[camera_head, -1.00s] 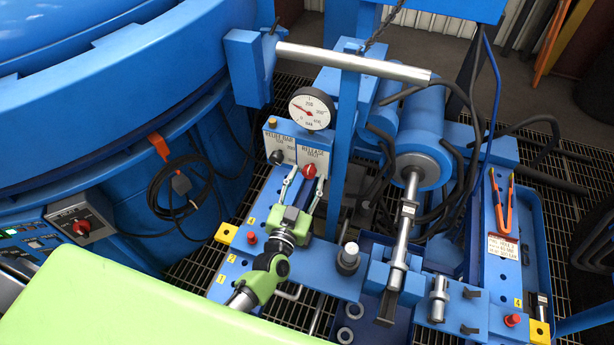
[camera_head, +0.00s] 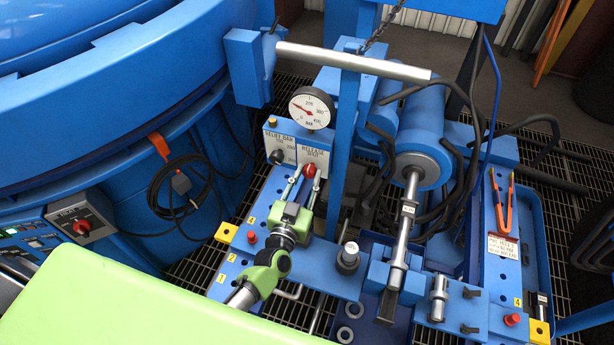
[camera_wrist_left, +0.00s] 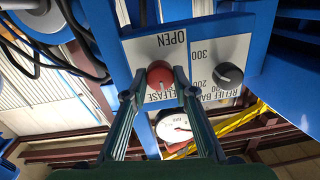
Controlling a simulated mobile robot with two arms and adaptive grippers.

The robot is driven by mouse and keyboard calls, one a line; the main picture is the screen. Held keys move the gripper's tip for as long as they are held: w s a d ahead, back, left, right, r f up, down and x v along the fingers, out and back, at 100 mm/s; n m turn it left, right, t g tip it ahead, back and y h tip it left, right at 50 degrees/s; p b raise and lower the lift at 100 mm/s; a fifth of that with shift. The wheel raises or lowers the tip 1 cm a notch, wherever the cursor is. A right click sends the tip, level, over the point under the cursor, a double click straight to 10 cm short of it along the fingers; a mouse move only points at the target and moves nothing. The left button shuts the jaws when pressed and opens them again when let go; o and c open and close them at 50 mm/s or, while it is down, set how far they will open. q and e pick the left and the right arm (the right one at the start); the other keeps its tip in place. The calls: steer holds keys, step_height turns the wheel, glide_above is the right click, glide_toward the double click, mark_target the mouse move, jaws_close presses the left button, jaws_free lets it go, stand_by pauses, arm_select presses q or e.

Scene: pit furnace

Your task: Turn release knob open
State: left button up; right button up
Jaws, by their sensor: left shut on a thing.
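The red release knob (camera_head: 310,170) sits on a white plate (camera_head: 314,154) on the blue panel below a round gauge. It also shows in the left wrist view (camera_wrist_left: 160,74), between the upside-down words OPEN and RELEASE. My left gripper (camera_head: 304,171) reaches up to it from below. In the left wrist view its two fingers (camera_wrist_left: 160,86) stand on either side of the knob and are shut on it. The knob's pointer direction is too small to tell. My right gripper is in neither view.
A black relief knob (camera_head: 277,157) is close on the left of the release knob. The white gauge (camera_head: 311,108) stands just above. A blue post (camera_head: 347,150) rises on the right, with a blue cylinder (camera_head: 421,125) beyond it.

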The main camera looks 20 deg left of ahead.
arm_select(q)
steer(key=n, duration=0.4)
steer(key=shift+n, duration=0.4)
steer(key=n, duration=0.5)
steer(key=shift+a+b, duration=0.1)
steer(key=shift+b, duration=0.3)
steer(key=n+b, duration=0.1)
steer(key=n, duration=0.4)
steer(key=shift+f+n+h, duration=0.1)
steer(key=shift+n+h, duration=0.2)
steer(key=n+b, duration=0.2)
steer(key=n, duration=0.3)
steer(key=shift+a, duration=0.1)
steer(key=o, duration=1.1)
